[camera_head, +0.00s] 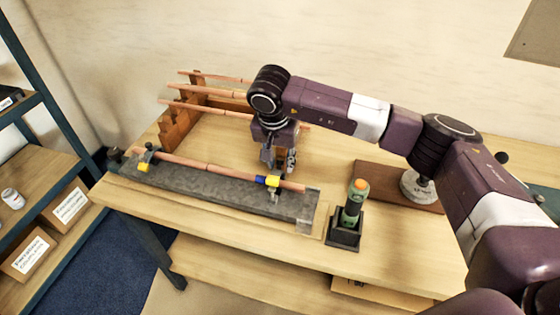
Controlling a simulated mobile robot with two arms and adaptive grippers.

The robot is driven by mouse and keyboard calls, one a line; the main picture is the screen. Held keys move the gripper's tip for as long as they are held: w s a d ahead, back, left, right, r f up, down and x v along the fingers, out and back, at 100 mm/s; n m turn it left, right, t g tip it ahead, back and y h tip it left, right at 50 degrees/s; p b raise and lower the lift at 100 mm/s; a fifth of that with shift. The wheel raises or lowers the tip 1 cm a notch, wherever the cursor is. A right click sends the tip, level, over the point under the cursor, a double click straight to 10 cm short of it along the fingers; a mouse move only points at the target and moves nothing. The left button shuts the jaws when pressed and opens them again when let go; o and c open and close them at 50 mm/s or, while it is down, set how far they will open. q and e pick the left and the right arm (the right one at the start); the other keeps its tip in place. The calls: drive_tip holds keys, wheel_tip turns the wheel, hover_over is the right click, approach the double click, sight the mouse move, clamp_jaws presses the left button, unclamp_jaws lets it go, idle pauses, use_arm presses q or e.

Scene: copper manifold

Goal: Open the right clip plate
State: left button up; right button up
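A grey fixture bar (210,190) lies along the table's front left with a copper pipe (195,163) on it. The right clip (272,182) is a small yellow piece on the pipe near the bar's right end, beside a blue band (260,179). Whether its plate is open or shut is too small to tell. A yellow left clip (145,160) sits near the other end. My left gripper is not in view.
A wooden rack (182,125) with several copper pipes stands behind the bar. A torch with an orange top (359,187) stands in a black holder (343,236) to the right. A brown board (375,180) lies behind it. Shelves (45,175) stand at left.

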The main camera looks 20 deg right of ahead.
drive_tip(key=c, duration=0.5)
drive_tip(key=shift+s+a+f+g+y, duration=0.3)
drive_tip(key=shift+s+a+f+g, duration=0.1)
drive_tip(key=shift+s+f+g, duration=0.15)
drive_tip(key=shift+s+a, duration=0.2)
drive_tip(key=shift+s, duration=0.1)
drive_tip(key=shift+w+d+r+g+y, duration=0.15)
drive_tip(key=shift+w+d+g+y, duration=0.1)
drive_tip(key=shift+w+g+y, duration=0.25)
drive_tip(key=shift+r+g, duration=0.2)
drive_tip(key=shift+g, duration=0.05)
drive_tip(key=shift+d+b, duration=0.1)
drive_tip(key=shift+b, duration=0.2)
